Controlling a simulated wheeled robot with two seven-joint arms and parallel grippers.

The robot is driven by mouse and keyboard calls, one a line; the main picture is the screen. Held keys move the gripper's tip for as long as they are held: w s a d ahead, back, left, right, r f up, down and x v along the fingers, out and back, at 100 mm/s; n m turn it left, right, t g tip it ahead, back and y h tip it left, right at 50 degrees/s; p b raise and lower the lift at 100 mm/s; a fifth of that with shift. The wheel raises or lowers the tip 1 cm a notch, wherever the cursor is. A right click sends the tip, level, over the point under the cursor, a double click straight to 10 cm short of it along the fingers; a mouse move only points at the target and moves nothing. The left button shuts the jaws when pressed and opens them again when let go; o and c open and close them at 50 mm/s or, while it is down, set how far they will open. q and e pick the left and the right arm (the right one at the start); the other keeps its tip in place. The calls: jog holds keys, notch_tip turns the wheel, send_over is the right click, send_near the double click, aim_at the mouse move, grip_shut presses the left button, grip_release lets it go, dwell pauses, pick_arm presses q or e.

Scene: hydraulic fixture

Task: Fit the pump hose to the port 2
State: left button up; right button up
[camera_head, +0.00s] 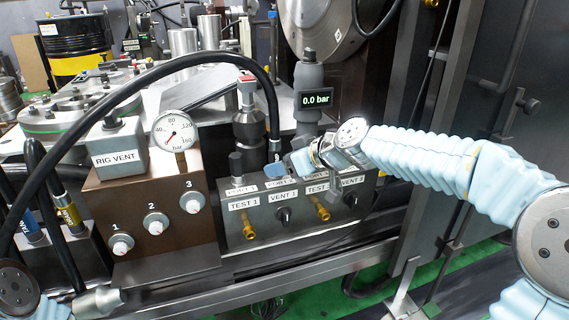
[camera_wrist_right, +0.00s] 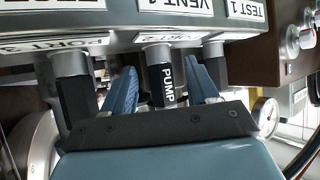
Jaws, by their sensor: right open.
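The manifold block (camera_head: 300,223) carries port labels along its top edge, with PORT 2 (camera_head: 281,182) in the middle. The pump hose (camera_head: 274,108) arches over from the left and comes down behind the block's top. In the right wrist view, its black end fitting marked PUMP (camera_wrist_right: 168,87) sits in line with the PORT 2 label (camera_wrist_right: 166,38) and appears to meet the block there; how firmly it is seated cannot be told. My right gripper (camera_head: 287,164) is open, with its blue fingers (camera_wrist_right: 125,92) on either side of the fitting, apart from it. My left gripper is not visible.
A brown block with a dial gauge (camera_head: 174,131) and numbered knobs stands left of the manifold, with the RIG VENT box (camera_head: 119,148) on top. A 0.0 bar display (camera_head: 316,99) rises behind PORT 3. A dark fitting (camera_wrist_right: 76,86) stands at PORT 3, close to my fingers.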

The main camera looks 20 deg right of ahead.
jog(key=v, duration=1.3)
jog(key=shift+s+d+r, duration=0.2)
jog(key=shift+s, duration=0.1)
